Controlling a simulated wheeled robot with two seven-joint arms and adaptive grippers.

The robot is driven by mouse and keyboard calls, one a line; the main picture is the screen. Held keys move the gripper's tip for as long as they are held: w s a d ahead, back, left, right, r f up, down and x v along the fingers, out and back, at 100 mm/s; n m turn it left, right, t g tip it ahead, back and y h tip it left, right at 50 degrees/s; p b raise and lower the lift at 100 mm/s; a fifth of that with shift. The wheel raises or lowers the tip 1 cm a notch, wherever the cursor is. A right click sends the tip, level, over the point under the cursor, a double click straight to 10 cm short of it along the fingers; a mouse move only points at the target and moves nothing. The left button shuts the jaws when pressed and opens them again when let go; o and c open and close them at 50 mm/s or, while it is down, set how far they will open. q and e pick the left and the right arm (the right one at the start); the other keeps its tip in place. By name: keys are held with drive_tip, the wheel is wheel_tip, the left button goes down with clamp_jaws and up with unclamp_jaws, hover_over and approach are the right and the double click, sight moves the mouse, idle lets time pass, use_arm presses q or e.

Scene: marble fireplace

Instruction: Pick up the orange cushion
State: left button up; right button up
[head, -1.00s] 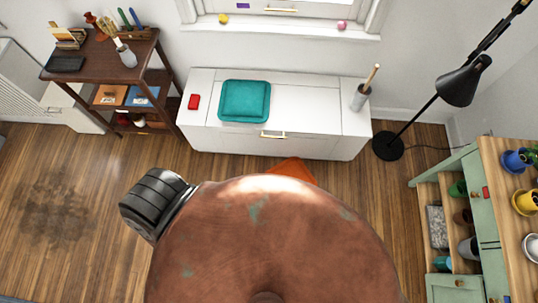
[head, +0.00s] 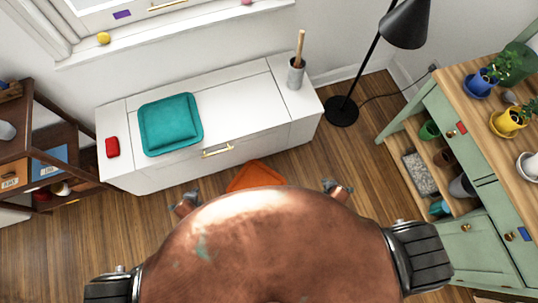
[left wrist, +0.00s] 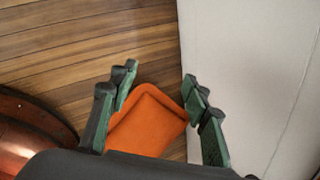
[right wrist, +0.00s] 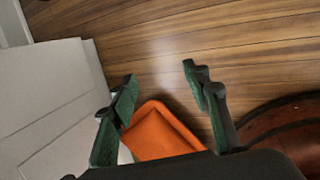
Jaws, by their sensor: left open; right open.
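The orange cushion (head: 256,175) lies on the wooden floor in front of the white bench, partly hidden by my copper-coloured body in the head view. In the left wrist view the orange cushion (left wrist: 148,122) shows between and beyond the open fingers of my left gripper (left wrist: 160,92). In the right wrist view the cushion (right wrist: 158,132) shows beyond the open fingers of my right gripper (right wrist: 160,85), nearer its left finger. Both grippers are empty. I cannot tell from these views whether any finger touches the cushion. In the head view the fingers are mostly hidden by my body.
The white bench (head: 235,112) stands close behind the cushion and carries a teal cushion (head: 170,124) and a red object (head: 112,147). A black floor lamp (head: 342,110) and a green cabinet (head: 470,185) stand right, a dark shelf (head: 40,155) left. Floor right of the cushion is clear.

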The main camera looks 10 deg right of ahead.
use_arm(q)
drive_tip(key=w+d+f+m+t+b, duration=0.1)
drive_tip(key=w+d+f+m+b, duration=0.65)
drive_tip(key=m+b, duration=0.75)
use_arm(e)
drive_tip(key=w+a+f+n+t+p, duration=0.1)
drive_tip(key=w+a+f+n, duration=0.3)
drive_tip(key=n, duration=0.4)
drive_tip(key=w+a+f+n+p, duration=0.1)
drive_tip(key=w+a+f+n, duration=0.15)
drive_tip(key=w+n, duration=0.4)
use_arm(q)
drive_tip(key=s+d+f+m+b, duration=0.1)
drive_tip(key=s+f+m+b, duration=0.5)
drive_tip(key=m+b, duration=1.1)
wheel_tip(320, 180, down, 2)
drive_tip(key=shift+s+d+f+m, duration=0.1)
drive_tip(key=shift+s+d+m, duration=0.25)
drive_tip(key=shift+m, duration=0.25)
use_arm(e)
drive_tip(key=s+a+f+n, duration=0.2)
drive_tip(key=a+f+n, duration=0.1)
drive_tip(key=n, duration=0.6)
drive_tip(key=s+a+f+n+y, duration=0.1)
drive_tip(key=a+f+n, duration=0.3)
drive_tip(key=n, duration=0.6)
drive_tip(key=shift+s+f, duration=0.15)
drive_tip(key=shift+s, duration=0.45)
drive_tip(key=shift+a, duration=0.15)
